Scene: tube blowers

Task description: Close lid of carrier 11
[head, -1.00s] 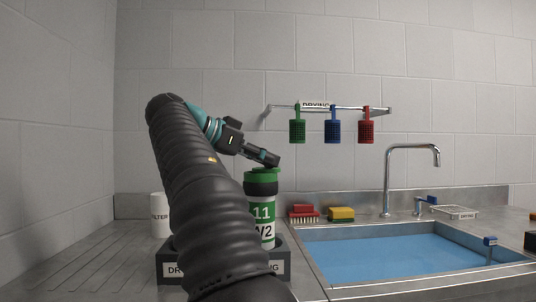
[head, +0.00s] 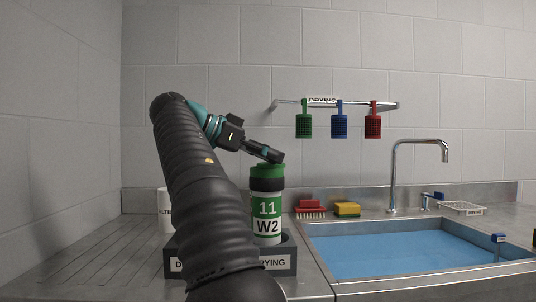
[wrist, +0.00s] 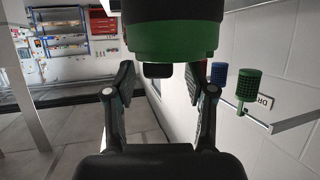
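Carrier 11 (head: 268,208) stands upright in a dark holder (head: 287,262) on the steel counter. It is a white and green cylinder marked "11" and "W2", with a dark band below its green lid (head: 267,170). The lid appears to sit on top of the carrier; I cannot tell whether it is latched. My gripper (head: 281,157) is just above the lid, at its right side. In the wrist view my gripper (wrist: 160,86) is open and empty, fingers apart. The green lid (wrist: 172,42) and dark band are at the top there, beyond the fingertips. I cannot tell whether they touch.
A white filter container (head: 163,208) is partly hidden behind my arm. A drying rail (head: 352,103) on the wall holds green, blue and red baskets.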

